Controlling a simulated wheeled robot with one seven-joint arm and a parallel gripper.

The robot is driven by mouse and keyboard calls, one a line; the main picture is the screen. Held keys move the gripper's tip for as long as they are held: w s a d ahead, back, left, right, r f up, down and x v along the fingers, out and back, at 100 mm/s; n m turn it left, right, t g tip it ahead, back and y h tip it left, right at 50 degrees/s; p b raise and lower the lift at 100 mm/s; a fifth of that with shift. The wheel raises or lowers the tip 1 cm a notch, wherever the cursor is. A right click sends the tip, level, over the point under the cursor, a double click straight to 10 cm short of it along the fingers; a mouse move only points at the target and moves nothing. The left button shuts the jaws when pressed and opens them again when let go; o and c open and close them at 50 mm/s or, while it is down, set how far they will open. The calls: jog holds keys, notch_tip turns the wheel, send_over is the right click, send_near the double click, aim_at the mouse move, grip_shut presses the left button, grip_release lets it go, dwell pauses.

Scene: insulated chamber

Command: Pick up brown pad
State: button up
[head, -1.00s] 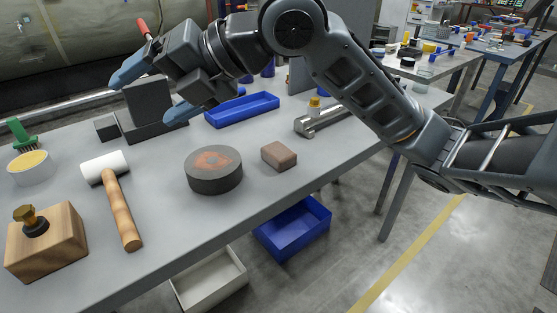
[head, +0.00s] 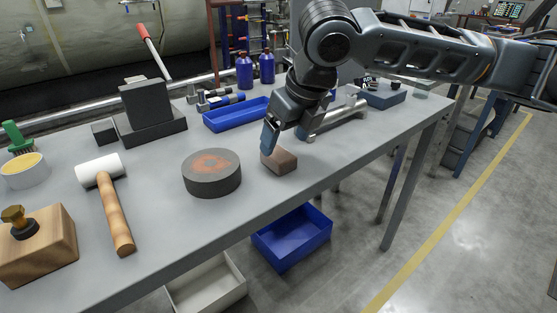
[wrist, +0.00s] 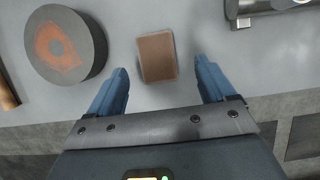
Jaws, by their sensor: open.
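The brown pad (head: 281,163) is a small brown block lying on the grey table near its front edge, right of the round dark disc. In the wrist view the pad (wrist: 157,57) lies ahead of and between the lines of the two blue fingers. My gripper (wrist: 162,78) is open and empty, with its fingertips just short of the pad. In the head view my gripper (head: 270,143) points down above the pad, and one blue finger overlaps the pad's left side. The other finger is hidden there.
The dark disc (head: 211,173) with an orange mark stands left of the pad. A blue tray (head: 236,116) and a metal cylinder (head: 338,118) lie behind. A mallet (head: 114,206) lies at left. The table front between mallet and disc is clear.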

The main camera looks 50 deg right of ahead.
aim_at(279, 154)
jog(key=x, duration=0.4)
jog(key=shift+a+f+b, duration=0.2)
jog(key=shift+f+b, duration=0.1)
jog(key=shift+f, duration=0.05)
jog(key=shift+c, duration=0.2)
jog(key=c, duration=1)
jog(key=shift+r, duration=0.1)
jog(key=shift+w+r, duration=0.1)
jog(key=shift+r, duration=0.45)
notch_tip(279, 154, up, 3)
jog(key=shift+f+p, duration=0.15)
jog(key=shift+p, duration=0.25)
jog(key=w+d+r, duration=0.1)
jog(key=d+r, duration=0.1)
jog(key=d, duration=0.1)
jog(key=w+d+r, duration=0.1)
jog(key=d+r, duration=0.1)
jog(key=d, duration=0.2)
jog(key=w+d+r, duration=0.2)
jog(key=d+r, duration=0.1)
jog(key=d, duration=0.1)
jog(key=shift+w+p, duration=0.15)
jog(key=shift+p, duration=0.25)
